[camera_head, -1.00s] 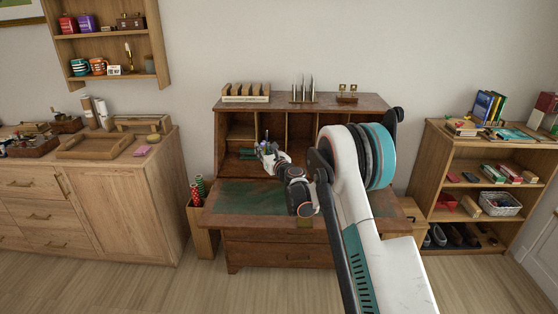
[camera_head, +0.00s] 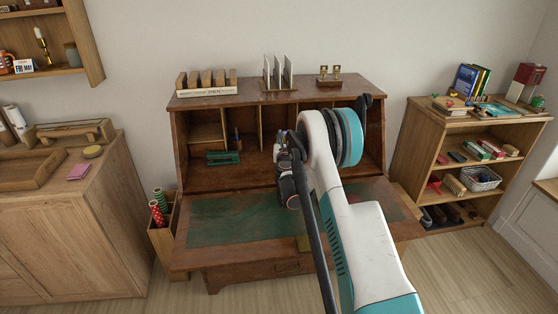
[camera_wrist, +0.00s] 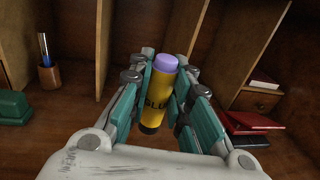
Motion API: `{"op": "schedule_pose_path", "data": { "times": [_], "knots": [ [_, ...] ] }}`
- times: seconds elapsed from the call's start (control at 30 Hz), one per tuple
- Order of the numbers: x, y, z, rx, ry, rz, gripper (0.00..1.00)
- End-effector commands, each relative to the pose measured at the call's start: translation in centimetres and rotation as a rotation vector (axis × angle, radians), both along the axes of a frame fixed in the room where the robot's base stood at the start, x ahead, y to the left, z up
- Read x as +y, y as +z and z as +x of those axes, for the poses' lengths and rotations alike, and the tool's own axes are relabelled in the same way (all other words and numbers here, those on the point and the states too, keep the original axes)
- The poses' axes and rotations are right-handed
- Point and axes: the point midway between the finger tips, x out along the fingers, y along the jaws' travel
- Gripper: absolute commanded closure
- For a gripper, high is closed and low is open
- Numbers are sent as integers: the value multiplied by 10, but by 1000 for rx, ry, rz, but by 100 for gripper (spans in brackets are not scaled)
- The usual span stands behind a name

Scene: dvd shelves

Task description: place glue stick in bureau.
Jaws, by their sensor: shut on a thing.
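The glue stick (camera_wrist: 159,92) is yellow and black with a purple cap and stands nearly upright between my fingers in the wrist view. My gripper (camera_wrist: 160,88) is shut on it, with a teal-padded finger on each side. In the head view my gripper (camera_head: 284,150) is at the front of the bureau's compartments, and my arm hides part of it; the glue stick cannot be made out there. The bureau (camera_head: 230,262) is dark wood with its green-topped writing flap (camera_head: 240,218) lowered. In the wrist view its upright dividers (camera_wrist: 122,40) stand behind the glue stick. Whether the glue stick's base touches wood is unclear.
A pen cup (camera_wrist: 49,75) and a green object (camera_wrist: 14,106) stand at left in the bureau. Red and dark books (camera_wrist: 245,124) lie at right. Racks stand on the bureau top (camera_head: 275,97). A shelf (camera_head: 410,150) stands right, a cabinet (camera_head: 85,235) left.

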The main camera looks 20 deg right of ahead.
Motion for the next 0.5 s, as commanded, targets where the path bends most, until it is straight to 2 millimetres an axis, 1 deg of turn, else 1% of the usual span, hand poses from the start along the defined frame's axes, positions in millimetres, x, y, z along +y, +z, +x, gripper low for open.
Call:
{"op": "schedule_pose_path", "data": {
  "times": [0.3,0.5],
  "knots": [
    [-1,-54,0,0,-1,0,98],
    [-1,-71,0,0,-1,0,98]
  ]
}}
